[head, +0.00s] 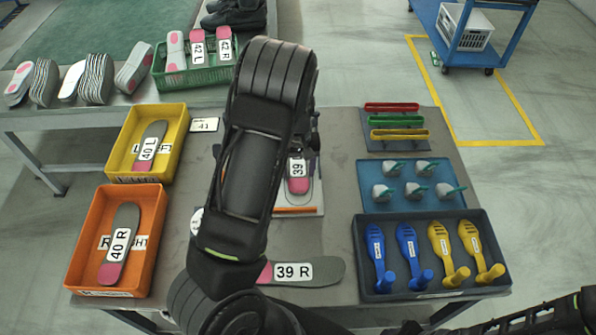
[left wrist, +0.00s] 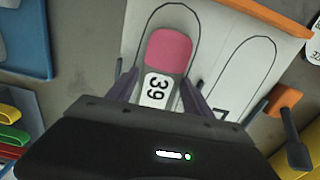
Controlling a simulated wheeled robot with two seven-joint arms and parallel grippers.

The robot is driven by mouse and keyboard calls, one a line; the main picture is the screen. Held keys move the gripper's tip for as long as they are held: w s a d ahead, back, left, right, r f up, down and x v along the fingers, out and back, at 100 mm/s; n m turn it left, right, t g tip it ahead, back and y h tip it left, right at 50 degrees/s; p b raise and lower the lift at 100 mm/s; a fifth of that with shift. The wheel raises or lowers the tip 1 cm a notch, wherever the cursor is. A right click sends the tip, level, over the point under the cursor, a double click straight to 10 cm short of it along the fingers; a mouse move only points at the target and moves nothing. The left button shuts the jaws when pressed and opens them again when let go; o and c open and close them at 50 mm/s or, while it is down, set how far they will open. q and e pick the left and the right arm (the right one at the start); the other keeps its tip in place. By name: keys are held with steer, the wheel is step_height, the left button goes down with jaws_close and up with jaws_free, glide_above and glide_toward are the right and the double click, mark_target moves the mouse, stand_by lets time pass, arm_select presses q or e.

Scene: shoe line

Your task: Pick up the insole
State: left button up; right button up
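An insole with a pink end and a "39" label (head: 298,180) is on the white board with foot outlines (head: 312,207). It also shows in the left wrist view (left wrist: 165,60), inside the left-hand outline, its lower part hidden by my gripper. My left gripper (left wrist: 160,75) is above the board with one finger on each side of this insole, close to its edges. I cannot tell if the fingers press on it. In the head view my left arm hides the fingertips. Another insole marked "39 R" (head: 310,271) lies on the table near its front edge. My right gripper is out of view.
A yellow bin (head: 175,120) holds a "40 L" insole, and an orange bin (head: 78,278) holds a "40 R" insole. At right are a dark tray (head: 405,285) with blue and yellow tools, a blue tray (head: 375,168) and coloured handles (head: 400,134). Bare table lies between.

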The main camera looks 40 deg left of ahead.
arm_select(q)
steer(key=c, duration=0.9)
step_height(320, 180, up, 10)
steer(key=b, duration=0.1)
stand_by(0.6)
